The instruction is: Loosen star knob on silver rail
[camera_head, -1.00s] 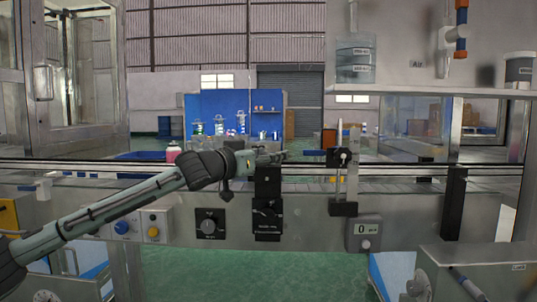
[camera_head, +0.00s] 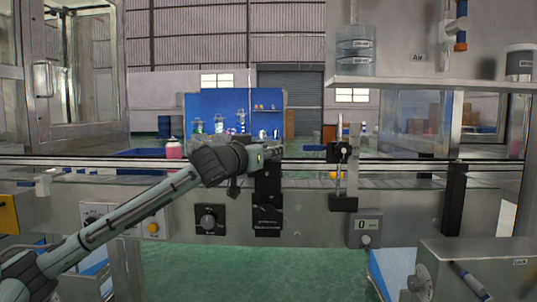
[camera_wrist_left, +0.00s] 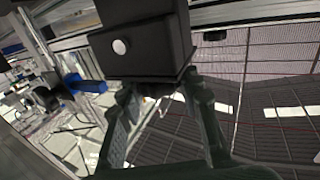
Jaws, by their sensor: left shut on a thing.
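My left gripper (camera_head: 272,152) is at the top of a black clamp bracket (camera_head: 267,195) by the silver rail (camera_head: 420,168). In the left wrist view, my gripper fingers (camera_wrist_left: 160,95) close in around a small dark part, apparently the star knob (camera_wrist_left: 153,91), just below a black block (camera_wrist_left: 145,40) with a round light button. The knob's lobes are mostly hidden by the fingers and the block. In the head view the gripper hides the knob. My right gripper is in neither view.
A second black clamp with a silver post (camera_head: 341,170) stands to the right of my gripper. A pink can (camera_head: 173,149) stands behind the arm.

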